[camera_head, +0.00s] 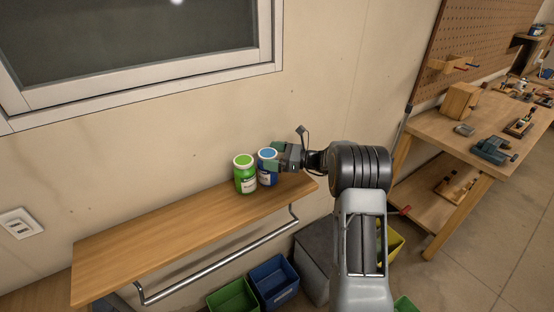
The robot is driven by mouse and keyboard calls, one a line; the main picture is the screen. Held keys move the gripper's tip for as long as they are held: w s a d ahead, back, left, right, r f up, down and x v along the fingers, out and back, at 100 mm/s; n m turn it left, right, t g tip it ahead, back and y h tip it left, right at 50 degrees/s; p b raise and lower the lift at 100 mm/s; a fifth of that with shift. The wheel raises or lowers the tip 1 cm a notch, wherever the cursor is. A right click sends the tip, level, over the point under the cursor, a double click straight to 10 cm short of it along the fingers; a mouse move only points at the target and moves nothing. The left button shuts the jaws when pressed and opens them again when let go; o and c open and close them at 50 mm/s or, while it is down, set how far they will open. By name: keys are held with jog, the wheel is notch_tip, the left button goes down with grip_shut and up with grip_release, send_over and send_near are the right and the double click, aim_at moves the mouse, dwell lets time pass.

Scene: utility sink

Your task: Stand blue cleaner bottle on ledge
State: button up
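The blue cleaner bottle (267,168) stands upright at the right part of the wooden ledge (150,240), with its light blue cap up. My gripper (275,158) is at the bottle's upper right side, its green-tipped fingers around the bottle near the cap. The fingers appear closed against it, though the far finger is partly hidden behind the bottle. The bottle's base appears to be at the ledge surface; I cannot tell whether it touches fully. A green bottle (245,175) with a green cap stands upright just left of the blue one.
A metal rail (220,262) runs below the ledge's front edge. Blue (274,280) and green (233,298) bins sit below it. The ledge is clear to the left. A workbench (440,125) with tools stands at right. A window (140,50) is above.

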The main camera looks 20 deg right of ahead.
jog(key=shift+s+d+r+b, duration=0.75)
jog(key=shift+s+d+b, duration=0.15)
jog(key=shift+s+d, duration=4.55)
notch_tip(320, 180, down, 6)
jog(key=s+f+n+g+h, duration=0.1)
jog(key=s+n+g+h, duration=0.1)
jog(key=n+h, duration=0.1)
jog(key=s+a+f+n+g+h, duration=0.2)
jog(key=s+a+n+g+h, duration=0.35)
jog(key=s+n, duration=0.35)
jog(key=s+a+r+n+t+h, duration=0.1)
jog(key=s+a+r+n+h, duration=0.1)
jog(key=s+r+n+h, duration=0.2)
jog(key=s+a+r+n+t+h, duration=0.2)
jog(key=s+a+r+n+h, duration=0.1)
jog(key=s+n, duration=0.4)
jog(key=shift+a+r+h, duration=0.35)
jog(key=shift+h, duration=0.1)
